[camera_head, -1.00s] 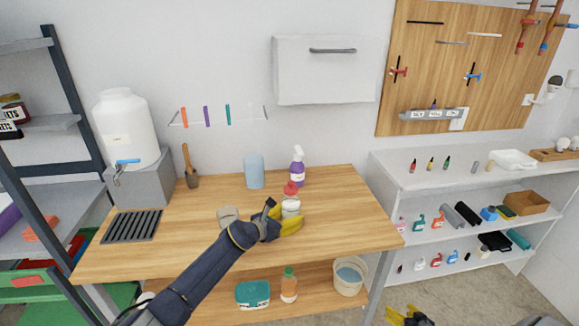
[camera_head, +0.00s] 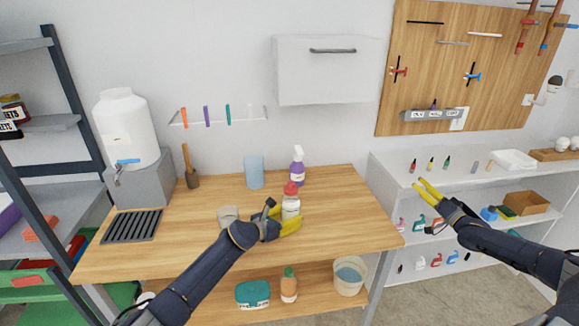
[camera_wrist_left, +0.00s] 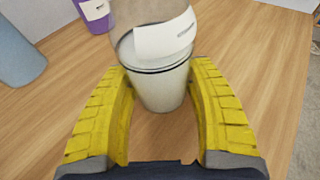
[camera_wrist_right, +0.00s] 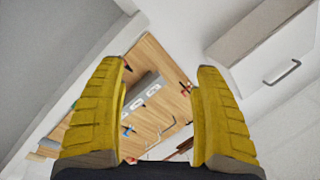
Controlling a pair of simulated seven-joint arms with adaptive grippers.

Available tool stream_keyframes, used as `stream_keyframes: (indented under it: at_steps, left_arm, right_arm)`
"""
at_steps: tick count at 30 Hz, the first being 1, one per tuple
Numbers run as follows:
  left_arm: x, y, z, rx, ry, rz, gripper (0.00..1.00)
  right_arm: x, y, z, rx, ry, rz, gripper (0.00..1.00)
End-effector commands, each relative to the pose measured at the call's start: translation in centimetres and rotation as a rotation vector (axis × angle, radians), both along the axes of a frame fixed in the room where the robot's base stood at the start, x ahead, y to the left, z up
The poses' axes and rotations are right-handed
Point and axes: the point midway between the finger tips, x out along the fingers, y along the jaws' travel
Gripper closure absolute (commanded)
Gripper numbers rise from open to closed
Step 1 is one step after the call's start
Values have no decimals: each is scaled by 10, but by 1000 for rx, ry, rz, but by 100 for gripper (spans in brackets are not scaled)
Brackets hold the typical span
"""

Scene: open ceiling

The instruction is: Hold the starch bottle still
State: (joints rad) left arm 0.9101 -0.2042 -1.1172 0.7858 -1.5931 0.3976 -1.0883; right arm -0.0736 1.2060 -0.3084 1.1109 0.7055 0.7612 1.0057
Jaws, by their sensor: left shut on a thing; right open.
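The starch bottle, taken to be the white bottle with a red cap (camera_head: 291,203), stands upright on the wooden table. My left gripper (camera_head: 289,224) is shut around its lower part. My right gripper (camera_head: 424,189) is open and empty, raised in front of the white shelf unit. In the right wrist view its fingers (camera_wrist_right: 163,100) are wide apart with nothing between them.
On the table (camera_head: 345,225) stand a purple spray bottle (camera_head: 297,168) just behind the starch bottle, a blue cup (camera_head: 254,171) and a beige container (camera_head: 228,217) to its left. A white shelf unit (camera_head: 391,165) is at the right. The table's right part is clear.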

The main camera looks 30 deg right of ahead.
Motion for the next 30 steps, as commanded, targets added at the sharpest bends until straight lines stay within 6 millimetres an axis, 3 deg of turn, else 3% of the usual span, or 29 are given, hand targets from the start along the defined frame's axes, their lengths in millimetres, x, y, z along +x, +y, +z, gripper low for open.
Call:
stream_keyframes:
  at_steps: [1, 3, 9, 11, 14, 20, 30]
  left_arm:
    - [-1, 0, -1, 0, 2, -1, 58]
    - [-1, 0, -1, 0, 2, -1, 58]
    - [-1, 0, -1, 0, 2, -1, 58]
    - [-1, 0, -1, 0, 2, -1, 58]
    - [-1, 0, -1, 0, 2, -1, 58]
    - [0, 0, -1, 0, 2, -1, 58]
    - [0, 0, -1, 1, 1, 0, 58]
  right_arm:
    - [6, -2, 27, 17, -35, 16, 31]
    - [12, -4, 59, 48, -78, 33, 31]
    - [31, 1, 139, 104, -164, 74, 31]
    - [41, 6, 154, 98, -162, 72, 31]
    - [56, 15, 153, 55, -118, 48, 31]
    - [89, 42, 122, -86, 31, 15, 31]
    - [141, 121, 64, -403, 320, 95, 31]
